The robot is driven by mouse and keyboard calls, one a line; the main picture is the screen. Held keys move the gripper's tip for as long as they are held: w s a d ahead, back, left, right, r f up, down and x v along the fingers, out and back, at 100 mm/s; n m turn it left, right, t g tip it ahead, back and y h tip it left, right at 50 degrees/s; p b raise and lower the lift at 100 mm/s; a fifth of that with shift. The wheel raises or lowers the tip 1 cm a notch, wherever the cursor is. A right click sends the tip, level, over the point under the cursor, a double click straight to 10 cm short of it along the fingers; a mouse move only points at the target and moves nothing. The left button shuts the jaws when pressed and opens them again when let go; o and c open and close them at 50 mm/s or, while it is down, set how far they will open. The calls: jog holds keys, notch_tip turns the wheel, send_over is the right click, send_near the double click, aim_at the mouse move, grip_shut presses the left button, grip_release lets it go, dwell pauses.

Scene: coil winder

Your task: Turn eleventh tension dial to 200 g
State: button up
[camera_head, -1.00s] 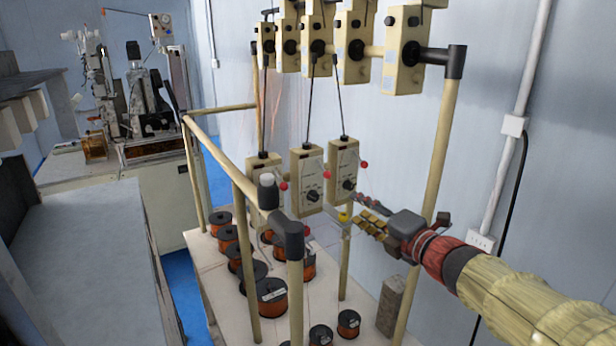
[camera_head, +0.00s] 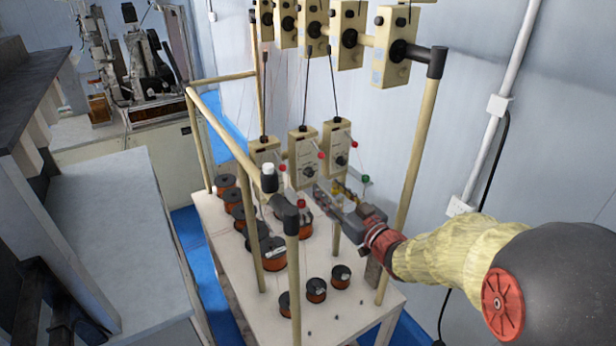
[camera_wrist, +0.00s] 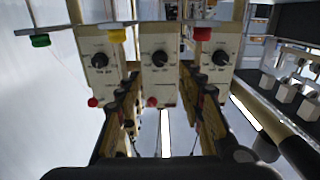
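Three cream tension boxes hang in a row, each with a black dial on its front. In the head view these are the left box (camera_head: 264,153), middle box (camera_head: 303,158) and right box (camera_head: 338,149). The wrist view looks upside down and shows a left dial (camera_wrist: 100,60), middle dial (camera_wrist: 160,58) and right dial (camera_wrist: 220,57). I cannot tell which is the eleventh, and the scale marks are too small to read. My gripper (camera_head: 332,192) is open and empty, just below and in front of the boxes. In the wrist view its fingers flank the middle box (camera_wrist: 160,85), apart from its dial.
Red, yellow and green pieces (camera_head: 365,179) hang near the boxes. A pipe frame (camera_head: 232,130) stands around them, with its near post (camera_head: 293,270) left of my arm. Copper wire spools (camera_head: 316,290) stand on the white table (camera_head: 345,315). More boxes (camera_head: 393,45) hang above.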

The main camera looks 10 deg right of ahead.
aim_at(311, 174)
jog(key=shift+x, duration=3.95)
jog(key=shift+c, duration=1.2)
grip_shut()
